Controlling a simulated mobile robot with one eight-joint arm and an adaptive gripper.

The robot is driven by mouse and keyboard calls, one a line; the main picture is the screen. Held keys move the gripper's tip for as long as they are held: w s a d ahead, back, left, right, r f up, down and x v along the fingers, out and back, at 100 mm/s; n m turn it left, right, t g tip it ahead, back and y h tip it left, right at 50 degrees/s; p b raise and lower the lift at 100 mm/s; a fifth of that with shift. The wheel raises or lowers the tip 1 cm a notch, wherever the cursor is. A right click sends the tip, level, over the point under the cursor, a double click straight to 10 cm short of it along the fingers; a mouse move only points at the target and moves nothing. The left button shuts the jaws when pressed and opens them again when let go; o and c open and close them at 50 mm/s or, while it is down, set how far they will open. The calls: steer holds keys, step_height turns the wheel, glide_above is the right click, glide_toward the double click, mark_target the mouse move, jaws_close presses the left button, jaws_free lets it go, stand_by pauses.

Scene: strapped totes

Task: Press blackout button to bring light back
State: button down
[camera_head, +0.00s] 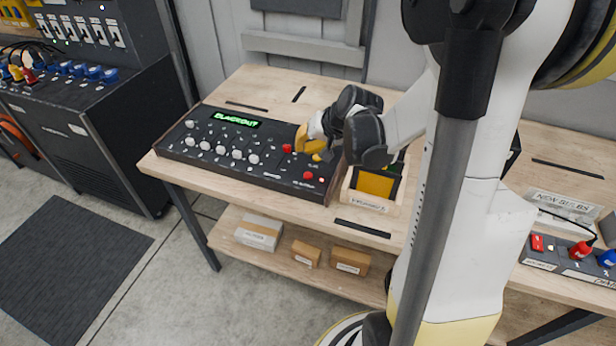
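A black control console (215,157) lies on the wooden table, with rows of white knobs. A small display (236,119) on it shows green text reading "BLACKOUT". Red buttons sit on its right side: one (287,148) just left of my gripper and one (308,175) nearer the front edge. The labels by the buttons are too small to read. My gripper (308,148) is over the right part of the console, its yellow part close above the panel. Its fingertips are partly hidden, so I cannot tell whether it touches a button or how far it is opened.
A wooden box (368,200) with a yellow front stands right of the console. Small boxes (305,253) rest on the lower shelf. A dark cabinet (95,140) stands at left.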

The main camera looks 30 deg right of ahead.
steer(key=b, duration=0.5)
glide_toward(299, 172)
steer(key=x, duration=0.5)
steer(key=shift+w+r, duration=0.1)
steer(key=shift+w, duration=0.3)
stand_by(0.3)
steer(key=shift+f+b, duration=0.4)
steer(key=shift+b, duration=0.15)
steer(key=shift+f+b, duration=0.4)
stand_by(0.3)
steer(key=shift+r, duration=0.15)
stand_by(0.3)
steer(key=shift+r+p, duration=0.6)
steer(key=shift+r, duration=0.1)
steer(key=shift+r, duration=0.1)
step_height(299, 172, up, 5)
steer(key=p, duration=0.4)
